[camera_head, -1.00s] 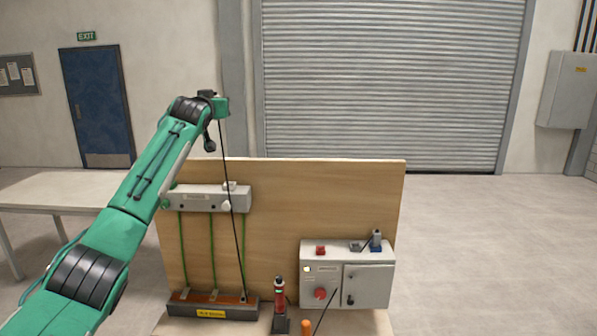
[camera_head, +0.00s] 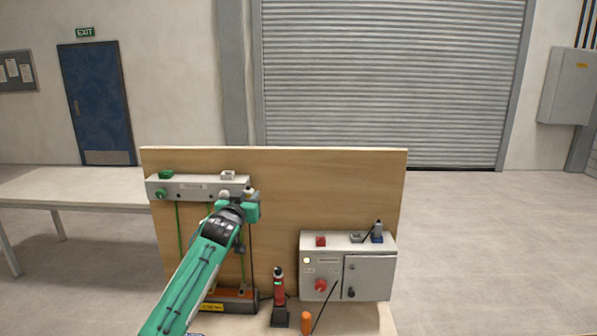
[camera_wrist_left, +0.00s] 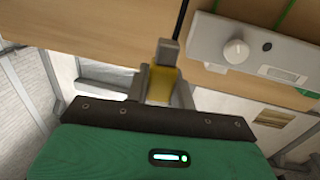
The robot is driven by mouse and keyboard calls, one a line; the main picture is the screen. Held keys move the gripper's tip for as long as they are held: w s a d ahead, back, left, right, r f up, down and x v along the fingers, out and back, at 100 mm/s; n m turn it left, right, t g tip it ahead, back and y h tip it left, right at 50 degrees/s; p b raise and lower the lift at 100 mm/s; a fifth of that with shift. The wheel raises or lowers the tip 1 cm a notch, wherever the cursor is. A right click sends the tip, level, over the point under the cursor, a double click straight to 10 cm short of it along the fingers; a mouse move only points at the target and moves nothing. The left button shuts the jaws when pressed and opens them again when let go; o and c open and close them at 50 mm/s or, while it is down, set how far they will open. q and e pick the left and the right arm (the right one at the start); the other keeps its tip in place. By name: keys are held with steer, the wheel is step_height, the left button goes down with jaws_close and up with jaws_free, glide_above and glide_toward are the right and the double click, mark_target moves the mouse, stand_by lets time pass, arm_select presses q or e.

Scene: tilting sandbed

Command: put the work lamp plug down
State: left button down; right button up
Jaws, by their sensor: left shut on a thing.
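My left gripper (camera_wrist_left: 158,98) is shut on a small yellow and grey piece (camera_wrist_left: 162,84), which I take to be the work lamp plug. A black cable (camera_wrist_left: 182,18) runs from the plug's end. In the head view the gripper (camera_head: 250,202) is in front of the wooden board, by the right end of the grey rail (camera_head: 205,187). The plug is too small or hidden there to make out. A dark cable (camera_head: 252,262) hangs below the hand. I cannot tell whether the plug touches anything. My right gripper is not in view.
A grey control box (camera_head: 327,268) with a red knob stands at the board's right, with a blue socket (camera_head: 377,239) on top. A red and black tool (camera_head: 280,292) and an orange handle (camera_head: 306,320) stand in front. A pale table (camera_head: 75,190) is at left.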

arm_select(q)
steer(key=s+f+b, duration=0.4)
steer(key=s+f, duration=1.5)
steer(key=f, duration=0.3)
steer(key=s+a+f+y+b, duration=0.1)
steer(key=s+a+f, duration=0.1)
steer(key=s, duration=0.6)
steer(key=s+a+f+n+y+b, duration=0.1)
steer(key=s+a+f+b, duration=0.1)
steer(key=s, duration=0.6)
steer(key=s+a+f+n+y+b, duration=0.1)
steer(key=s+a+f, duration=0.2)
steer(key=s, duration=0.5)
steer(key=shift+s+a+f, duration=0.15)
steer(key=shift+s+f, duration=0.25)
steer(key=shift+f, duration=0.05)
